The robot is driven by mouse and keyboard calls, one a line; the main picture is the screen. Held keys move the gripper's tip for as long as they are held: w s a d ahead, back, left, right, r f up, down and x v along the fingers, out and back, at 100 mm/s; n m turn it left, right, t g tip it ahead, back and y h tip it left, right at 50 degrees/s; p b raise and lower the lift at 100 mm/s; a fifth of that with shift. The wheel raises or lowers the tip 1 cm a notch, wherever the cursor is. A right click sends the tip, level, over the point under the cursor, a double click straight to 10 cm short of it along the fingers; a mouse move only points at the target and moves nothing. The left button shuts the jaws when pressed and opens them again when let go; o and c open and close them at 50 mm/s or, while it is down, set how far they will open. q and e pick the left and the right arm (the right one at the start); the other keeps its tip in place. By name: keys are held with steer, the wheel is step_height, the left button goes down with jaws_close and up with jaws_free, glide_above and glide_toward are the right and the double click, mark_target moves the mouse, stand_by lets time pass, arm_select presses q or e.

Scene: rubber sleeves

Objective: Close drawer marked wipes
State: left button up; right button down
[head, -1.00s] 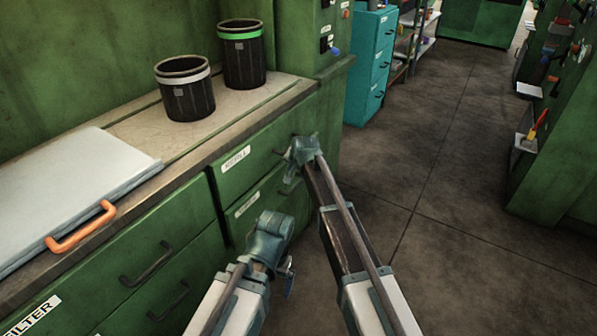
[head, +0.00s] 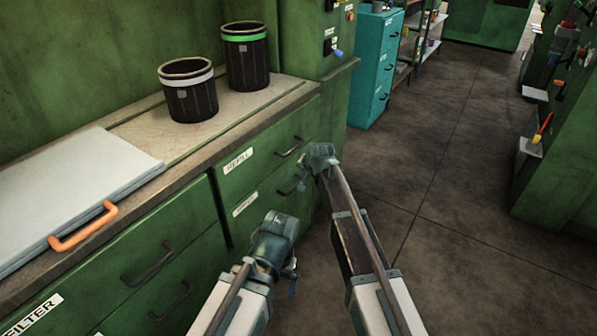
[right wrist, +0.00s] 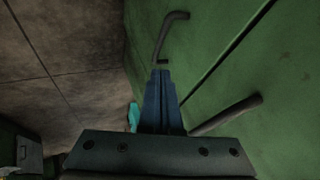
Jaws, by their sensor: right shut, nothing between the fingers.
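The green drawer front labelled REFILL (head: 264,158) has a dark handle (head: 290,147). Below it is another green drawer front (head: 268,196) with a white label (head: 245,205) too small to read. I cannot tell which drawer is marked wipes. The two fronts look about flush. My right gripper (head: 301,181) is shut and empty, close to the lower drawer's handle. In the right wrist view the shut fingers (right wrist: 161,78) point along the green fronts, between two dark handles. My left gripper (head: 292,275) hangs lower, in front of the cabinet; its jaws are unclear.
The worktop (head: 225,112) carries a white-banded bin (head: 188,95), a green-banded bin (head: 246,60) and a pale lid with an orange handle (head: 85,227). A teal cabinet (head: 375,70) stands beyond. The floor (head: 440,170) on the right is open.

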steer(key=p+v, duration=0.6)
steer(key=v, duration=0.3)
steer(key=shift+r, duration=0.2)
steer(key=shift+s+a, duration=0.1)
steer(key=s+r+n+g+h+p, duration=0.1)
steer(key=s+r+p, duration=0.4)
steer(key=s, duration=0.6)
steer(key=s+d+r+n+g+h+p, duration=0.1)
steer(key=s+r+n+g+p, duration=0.3)
steer(key=s+p, duration=0.4)
steer(key=s+d+r+n+g+h+p, duration=0.1)
steer(key=s+r+n+p, duration=0.3)
steer(key=s, duration=1)
step_height(320, 180, up, 3)
steer(key=g+p, duration=0.1)
steer(key=p, duration=0.2)
steer(key=shift+s+d+f+h, duration=0.15)
steer(key=shift+s+d+h, duration=0.1)
steer(key=shift+h, duration=0.05)
